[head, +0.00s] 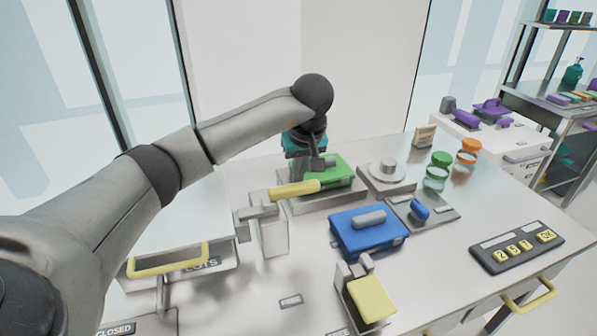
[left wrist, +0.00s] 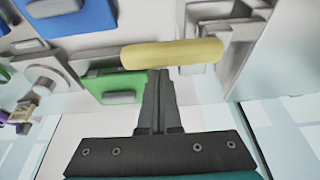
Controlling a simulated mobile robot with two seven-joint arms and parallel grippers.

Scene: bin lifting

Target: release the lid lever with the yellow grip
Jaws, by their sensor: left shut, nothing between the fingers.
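The lever's yellow grip (head: 296,188) is a horizontal bar reaching right from a grey metal bracket (head: 262,218) on the worktop. My left gripper (head: 318,165) comes down from above near the grip's right end. In the left wrist view the yellow grip (left wrist: 172,53) lies across the picture, just beyond the fingertips of my left gripper (left wrist: 158,74). The fingers are shut together with nothing between them. I cannot tell whether the tips touch the grip. My right gripper is not in view.
A green lidded block (head: 335,172) lies behind the grip, and a blue one (head: 368,234) stands to its right. A yellow-topped metal block (head: 370,299) stands in front. A yellow handle (head: 168,260) is at the left. Jars and a keypad (head: 516,247) are further right.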

